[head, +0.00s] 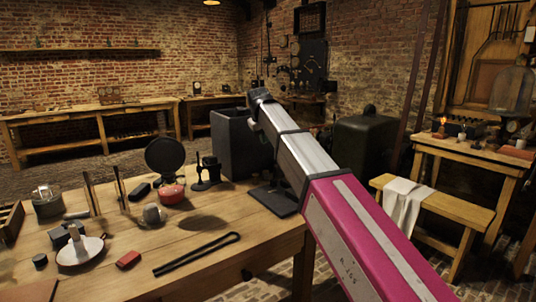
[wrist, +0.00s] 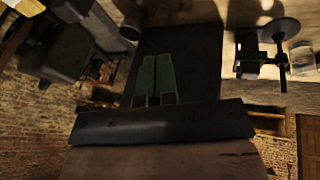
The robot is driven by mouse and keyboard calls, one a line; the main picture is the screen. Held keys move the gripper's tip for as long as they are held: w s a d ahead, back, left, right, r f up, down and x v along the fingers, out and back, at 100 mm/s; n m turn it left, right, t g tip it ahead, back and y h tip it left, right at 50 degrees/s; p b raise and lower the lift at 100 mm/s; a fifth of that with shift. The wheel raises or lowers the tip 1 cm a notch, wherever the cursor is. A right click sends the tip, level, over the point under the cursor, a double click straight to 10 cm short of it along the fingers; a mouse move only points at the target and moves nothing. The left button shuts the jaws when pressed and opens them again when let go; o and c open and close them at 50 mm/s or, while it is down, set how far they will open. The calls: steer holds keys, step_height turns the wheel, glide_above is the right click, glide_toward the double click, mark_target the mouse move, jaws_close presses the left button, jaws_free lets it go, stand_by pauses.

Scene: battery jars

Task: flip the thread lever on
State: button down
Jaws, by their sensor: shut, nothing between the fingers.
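I cannot pick out the thread lever with certainty in either view. In the wrist view my gripper (wrist: 155,82) shows as two green fingers side by side, shut and empty, in front of a dark panel (wrist: 196,55). In the head view my arm reaches from the lower right to beside a dark grey box (head: 237,146) at the table's back right; the fingers are not discernible there. A small black device (head: 206,174) stands on the table left of that box. A black device with a disc (wrist: 262,48) shows at the wrist view's upper right.
A bench with a white cloth (head: 403,207) stands at right.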

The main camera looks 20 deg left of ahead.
glide_above(277, 165)
steer(key=s+a, duration=0.3)
steer(key=a, duration=0.1)
step_height(277, 165, down, 9)
steer(key=w+d+f, duration=0.2)
steer(key=shift+d+f, duration=0.25)
steer(key=shift+f, duration=0.1)
steer(key=shift+w+d+f, duration=0.35)
steer(key=shift+w+d, duration=0.35)
steer(key=shift+d, duration=0.15)
steer(key=shift+s+f, duration=0.1)
steer(key=shift+s, duration=0.05)
